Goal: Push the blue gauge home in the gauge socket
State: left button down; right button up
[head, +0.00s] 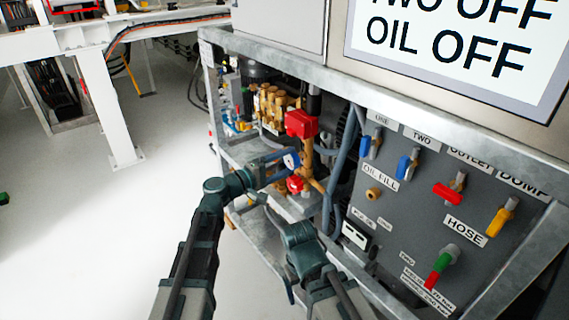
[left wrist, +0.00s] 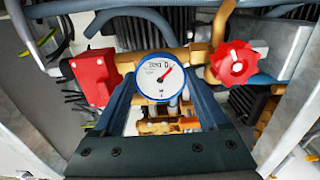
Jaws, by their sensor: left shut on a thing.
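The blue gauge (left wrist: 160,78), with a white dial and red needle, sits between the fingers of my left gripper (left wrist: 162,92) in the left wrist view, with its face toward the camera. In the head view my left gripper (head: 284,163) reaches into the pump frame and is shut on the gauge (head: 291,159) beside the brass pipework. The gauge socket is hidden behind the gauge, so I cannot tell how deep the gauge sits. My right arm is low in the middle of the head view; the state of its gripper is not clear.
A red box (left wrist: 93,78) is left of the gauge and a red handwheel (left wrist: 233,63) right of it, both close to the fingers. Brass pipe (left wrist: 195,55) runs behind. A grey panel (head: 415,205) with coloured valve handles stands at the right. Open floor (head: 90,225) is at the left.

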pick_arm(q)
jog(key=shift+w+d, duration=0.2)
jog(key=shift+d, duration=0.05)
grip_release()
jog(key=shift+s+a, duration=0.1)
jog(key=v, duration=1.3)
jog(key=shift+s+a, duration=0.2)
jog(key=shift+a, duration=0.05)
